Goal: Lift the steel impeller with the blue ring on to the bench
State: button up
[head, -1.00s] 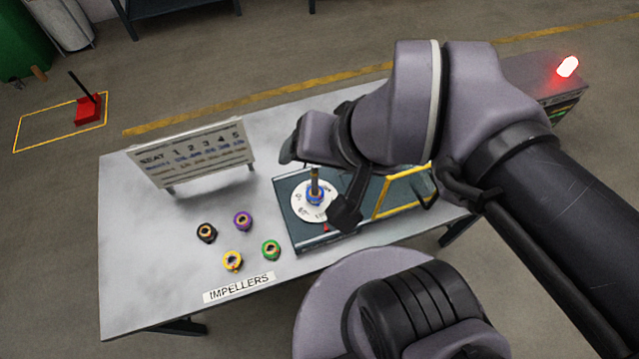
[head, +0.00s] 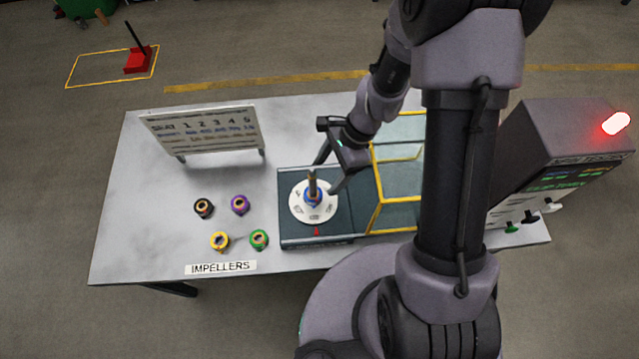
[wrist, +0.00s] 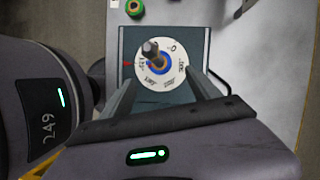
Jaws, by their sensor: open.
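The impeller with the blue ring (head: 313,196) sits around the upright post (head: 312,179) at the middle of a white marked disc (head: 309,212) on a dark plate. It also shows in the wrist view (wrist: 157,62), with the post standing through it. My gripper (head: 331,172) is open just above and behind the disc, its fingers pointing down towards the post. In the wrist view the fingers (wrist: 163,88) reach in from the lower edge on both sides of the disc. The gripper holds nothing.
Black (head: 204,207), purple (head: 240,204), yellow (head: 220,241) and green (head: 259,239) ringed impellers stand on the bench (head: 140,235) at left. A seat sign (head: 205,133) stands behind them. A yellow-framed clear guard (head: 374,190) is close right of the disc. The bench's left end is clear.

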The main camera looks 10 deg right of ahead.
jog(key=b+x, duration=0.3)
jog(key=x, duration=0.5)
jog(key=shift+a+f+b, duration=0.1)
jog(key=shift+f+b, duration=0.2)
jog(key=shift+f, duration=0.05)
grip_shut()
jog(key=shift+r, duration=0.2)
jog(key=shift+r+p, duration=0.45)
jog(key=shift+p, duration=0.05)
notch_tip(320, 180, up, 17)
jog(key=p, duration=1.4)
jog(key=shift+r+p, duration=0.25)
jog(key=shift+p, duration=0.15)
dwell(0.3)
